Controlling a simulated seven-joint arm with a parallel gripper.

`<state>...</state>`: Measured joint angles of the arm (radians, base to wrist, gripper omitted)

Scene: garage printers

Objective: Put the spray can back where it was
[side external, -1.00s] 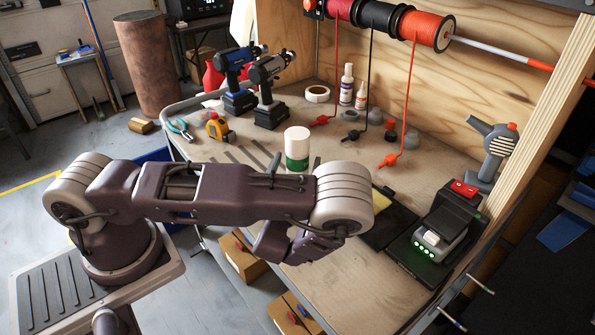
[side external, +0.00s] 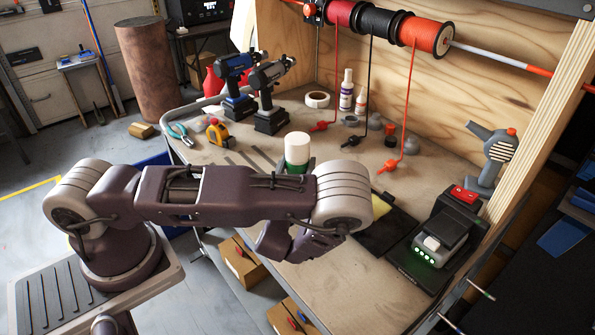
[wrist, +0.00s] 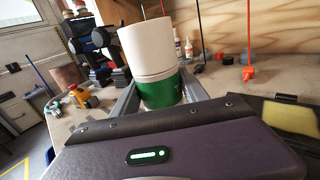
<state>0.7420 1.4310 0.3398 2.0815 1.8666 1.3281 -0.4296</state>
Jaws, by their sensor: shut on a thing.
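The spray can (side external: 297,149), with a white top and a green lower body, stands about upright just behind my forearm in the side view. In the wrist view the can (wrist: 150,62) is between the two grey fingers of my gripper (wrist: 160,96), which is shut on it. The can's lower end is hidden by my gripper's housing in the wrist view and by my arm in the side view. I cannot tell whether it touches the workbench (side external: 345,285).
Two drills (side external: 269,105), pliers (side external: 179,135) and a tape measure (side external: 218,134) are at the bench's back left. Small bottles (side external: 346,90) stand by the wooden wall. Filament strands hang from spools (side external: 427,35). A black device (side external: 440,235) is at the right. The front bench is bare.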

